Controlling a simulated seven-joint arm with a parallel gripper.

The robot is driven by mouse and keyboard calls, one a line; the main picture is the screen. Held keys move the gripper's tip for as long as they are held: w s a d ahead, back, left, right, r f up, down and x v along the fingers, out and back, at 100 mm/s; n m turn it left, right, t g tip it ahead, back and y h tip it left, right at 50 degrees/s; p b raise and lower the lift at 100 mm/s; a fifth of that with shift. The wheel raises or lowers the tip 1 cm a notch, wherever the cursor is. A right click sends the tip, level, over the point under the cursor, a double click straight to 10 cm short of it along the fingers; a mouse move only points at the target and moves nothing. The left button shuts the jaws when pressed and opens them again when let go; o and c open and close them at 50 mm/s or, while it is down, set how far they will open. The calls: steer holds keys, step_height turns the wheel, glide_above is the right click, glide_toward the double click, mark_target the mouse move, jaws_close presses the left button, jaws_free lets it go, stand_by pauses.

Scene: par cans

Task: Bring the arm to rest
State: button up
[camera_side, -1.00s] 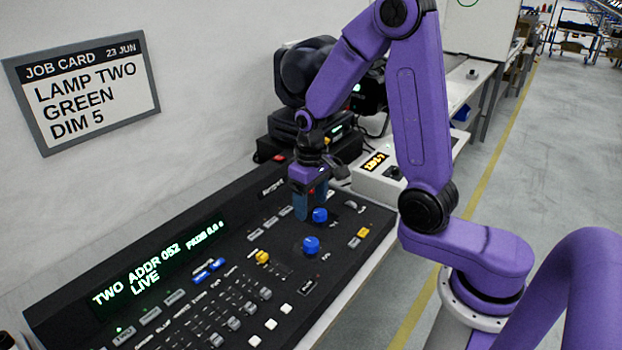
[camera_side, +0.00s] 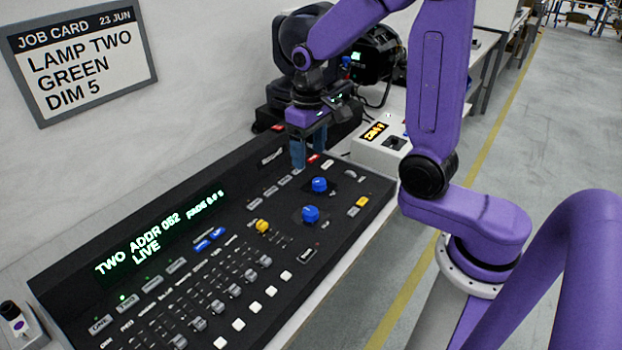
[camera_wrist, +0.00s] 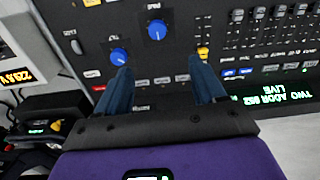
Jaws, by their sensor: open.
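My gripper (camera_side: 308,152) hangs over the far part of the black lighting console (camera_side: 345,205), beyond the blue knobs. Its two blue fingers point down, and they show apart with nothing between them in the wrist view (camera_wrist: 160,90). In the side view one finger partly hides the other. The console's green display (camera_side: 160,235) reads "TWO ADDR 052" and "LIVE". Two blue knobs (camera_side: 311,214) and a yellow knob (camera_side: 262,226) stand on the panel. The gripper appears clear of them. My purple arm is bent above the console's right end.
A framed job card (camera_side: 82,62) on the wall reads "LAMP TWO GREEN DIM 5". A black lamp (camera_side: 375,55) stands behind the gripper. A pale box with an orange readout (camera_side: 376,132) is right of it. The floor at right is open.

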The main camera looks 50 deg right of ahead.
steer(key=s+a+r+n, duration=0.1)
steer(key=s+a+n, duration=0.1)
steer(key=s+n, duration=0.4)
steer(key=s+a+r+n, duration=0.1)
steer(key=s+a+n, duration=0.2)
steer(key=s, duration=1.3)
steer(key=shift+s+a+n, duration=0.25)
steer(key=shift+s+n, duration=0.05)
steer(key=shift+n, duration=1.3)
steer(key=shift+w, duration=0.1)
